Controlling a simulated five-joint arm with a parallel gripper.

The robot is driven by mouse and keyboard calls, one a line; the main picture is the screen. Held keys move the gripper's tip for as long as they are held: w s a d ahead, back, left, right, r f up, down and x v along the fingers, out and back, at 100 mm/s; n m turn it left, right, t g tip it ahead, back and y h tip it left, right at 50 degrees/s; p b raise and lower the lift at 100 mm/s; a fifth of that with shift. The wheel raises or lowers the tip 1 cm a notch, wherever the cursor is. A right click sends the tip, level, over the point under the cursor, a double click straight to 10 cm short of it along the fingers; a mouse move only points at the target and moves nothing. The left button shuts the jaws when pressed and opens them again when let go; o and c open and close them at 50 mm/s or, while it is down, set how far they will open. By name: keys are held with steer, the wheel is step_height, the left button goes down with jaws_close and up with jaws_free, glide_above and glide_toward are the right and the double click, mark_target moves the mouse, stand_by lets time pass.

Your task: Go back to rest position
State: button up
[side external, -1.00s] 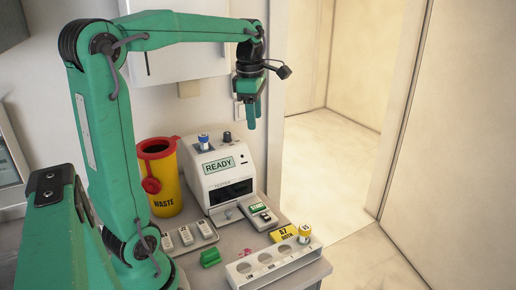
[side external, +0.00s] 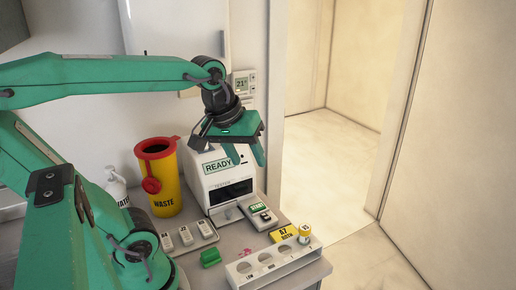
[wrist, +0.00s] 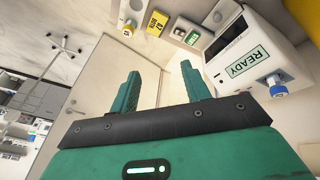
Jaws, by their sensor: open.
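My gripper (side external: 246,156) is green, open and empty. In the side view it hangs in the air in front of the upper part of the white tester (side external: 228,186), whose screen reads READY. It hides the tester's top there. In the wrist view my gripper's two fingers (wrist: 160,88) stand apart with nothing between them. The tester (wrist: 247,56) is to their right, with a blue-capped vial (wrist: 277,86) standing on it.
A yellow WASTE bin (side external: 166,190) with a red rim stands left of the tester. Open floor lies right.

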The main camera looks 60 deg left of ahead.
steer(key=shift+s+d+f+m+t, duration=0.2)
steer(key=shift+s+d+f+m, duration=0.35)
steer(key=shift+m, duration=0.7)
steer(key=shift+s+d+f+m+t, duration=0.2)
steer(key=shift+s+d+f+m, duration=0.3)
steer(key=shift+m, duration=0.7)
steer(key=shift+s+d+f+m+t, duration=0.2)
steer(key=shift+s+d+f+m, duration=0.4)
steer(key=shift+m, duration=0.65)
